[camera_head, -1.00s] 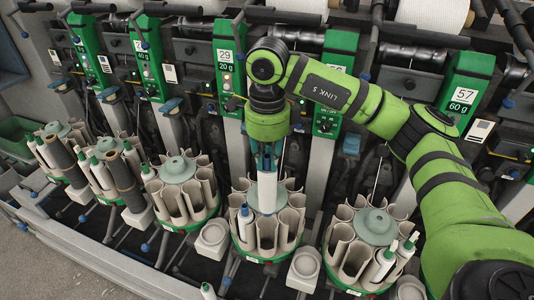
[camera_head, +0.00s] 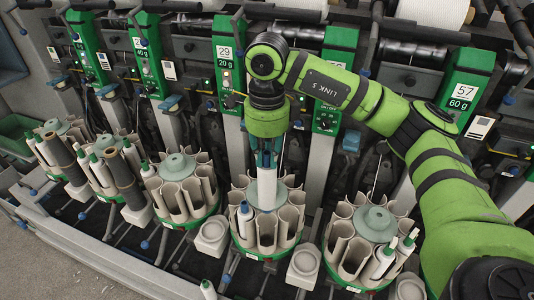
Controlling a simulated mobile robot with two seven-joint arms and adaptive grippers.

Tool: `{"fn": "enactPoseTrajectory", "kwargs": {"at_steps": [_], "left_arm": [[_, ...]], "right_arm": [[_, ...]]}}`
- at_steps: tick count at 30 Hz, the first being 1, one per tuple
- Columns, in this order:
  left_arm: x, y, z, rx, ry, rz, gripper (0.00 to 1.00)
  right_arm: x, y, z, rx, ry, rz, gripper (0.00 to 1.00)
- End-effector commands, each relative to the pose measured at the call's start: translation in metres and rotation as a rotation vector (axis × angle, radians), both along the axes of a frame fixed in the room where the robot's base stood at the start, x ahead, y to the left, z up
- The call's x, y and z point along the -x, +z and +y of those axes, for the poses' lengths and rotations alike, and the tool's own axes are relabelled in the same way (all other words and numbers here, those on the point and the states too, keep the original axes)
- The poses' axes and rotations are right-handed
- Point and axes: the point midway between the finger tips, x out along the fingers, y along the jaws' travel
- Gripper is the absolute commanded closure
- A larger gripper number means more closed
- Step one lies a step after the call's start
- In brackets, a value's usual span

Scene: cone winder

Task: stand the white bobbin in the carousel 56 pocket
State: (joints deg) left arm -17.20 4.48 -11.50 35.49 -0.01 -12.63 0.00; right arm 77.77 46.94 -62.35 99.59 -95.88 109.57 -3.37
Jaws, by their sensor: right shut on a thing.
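My right gripper (camera_head: 266,160) points straight down and is shut on the white bobbin (camera_head: 267,188). The bobbin is upright, its lower end over the middle carousel (camera_head: 246,248), in front of its central hub. I cannot tell whether that end touches the carousel or hangs above it. This carousel has a ring of beige open pockets, and a white bobbin with a blue tip (camera_head: 245,218) stands at its left side. The number 56 is not readable; a green plate (camera_head: 338,62) is partly hidden behind my right arm. My left gripper is not in view.
Another carousel (camera_head: 340,274) at the right holds white bobbins with green tips (camera_head: 386,258). More carousels, one of them here (camera_head: 181,180), stand to the left. Small beige blocks (camera_head: 212,237) sit between carousels. Plates 29 (camera_head: 225,54) and 57 (camera_head: 464,92) mark green units behind.

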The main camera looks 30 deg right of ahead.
Motion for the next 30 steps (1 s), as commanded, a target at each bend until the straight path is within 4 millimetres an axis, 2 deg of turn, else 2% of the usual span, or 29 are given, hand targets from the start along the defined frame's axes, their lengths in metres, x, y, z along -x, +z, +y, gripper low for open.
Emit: {"fn": "enactPoseTrajectory", "kwargs": {"at_steps": [17, 30], "left_arm": [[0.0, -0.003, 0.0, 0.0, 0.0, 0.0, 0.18], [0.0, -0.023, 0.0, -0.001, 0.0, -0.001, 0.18]], "right_arm": [[0.0, 0.0, 0.0, -0.001, 0.0, -0.001, 1.0], [0.0, -0.024, 0.0, -0.001, 0.0, -0.001, 1.0]]}}
